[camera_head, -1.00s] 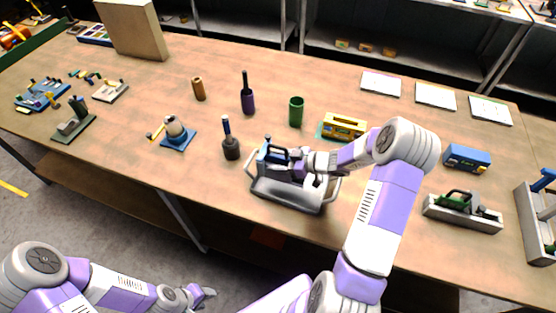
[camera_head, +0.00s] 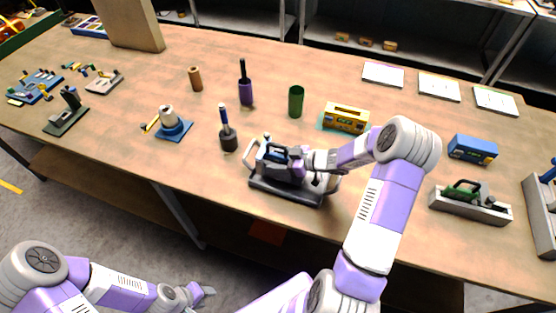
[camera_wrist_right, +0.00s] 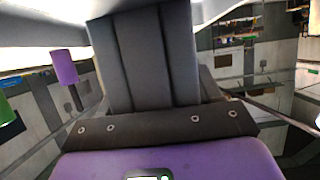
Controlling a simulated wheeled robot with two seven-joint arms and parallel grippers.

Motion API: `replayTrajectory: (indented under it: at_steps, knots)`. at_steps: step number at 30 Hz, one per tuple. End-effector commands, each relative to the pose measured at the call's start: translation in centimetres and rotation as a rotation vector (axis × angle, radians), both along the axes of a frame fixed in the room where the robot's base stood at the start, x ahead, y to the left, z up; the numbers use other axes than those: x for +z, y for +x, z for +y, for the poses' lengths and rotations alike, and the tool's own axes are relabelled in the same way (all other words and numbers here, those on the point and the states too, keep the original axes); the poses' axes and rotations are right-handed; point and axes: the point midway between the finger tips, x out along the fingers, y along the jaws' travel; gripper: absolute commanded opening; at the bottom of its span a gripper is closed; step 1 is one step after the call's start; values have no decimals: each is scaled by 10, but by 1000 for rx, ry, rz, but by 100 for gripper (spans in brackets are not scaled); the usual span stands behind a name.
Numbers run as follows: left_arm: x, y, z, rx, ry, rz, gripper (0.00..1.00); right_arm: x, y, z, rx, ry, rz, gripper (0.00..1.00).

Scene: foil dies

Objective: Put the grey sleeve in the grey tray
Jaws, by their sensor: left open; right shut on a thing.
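The grey tray (camera_head: 285,195) stands near the front edge of the table, with a raised handle at each end. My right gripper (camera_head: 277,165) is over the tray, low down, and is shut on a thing. That thing is mostly hidden by the gripper, and I take it for the grey sleeve; whether it touches the tray floor I cannot tell. In the right wrist view dark grey surfaces fill the space ahead of my purple gripper body. My left gripper (camera_head: 206,294) is open and empty, low in front of the table.
A dark grey cup with a blue-handled stick (camera_head: 228,140) stands left of the tray. A purple cup (camera_head: 246,93), a green cup (camera_head: 296,101) and a yellow box (camera_head: 346,118) stand behind it. A grey block with green parts (camera_head: 470,203) is to the right. Bare table lies between them.

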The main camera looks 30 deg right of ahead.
Motion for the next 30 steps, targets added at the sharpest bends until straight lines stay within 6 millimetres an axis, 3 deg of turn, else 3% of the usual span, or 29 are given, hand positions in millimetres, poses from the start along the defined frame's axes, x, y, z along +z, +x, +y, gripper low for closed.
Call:
replayTrajectory:
  at_steps: [19,20,25,30]
  knots:
    - [-7,0,0,0,0,0,43,-10,1,0,2,1,-5,17]
    - [-6,0,0,0,0,0,43,-9,1,0,2,1,-5,68]
    - [-6,0,0,0,0,0,43,-10,1,0,1,1,-3,93]
    - [-6,0,0,0,0,0,43,-10,0,0,0,0,-1,93]
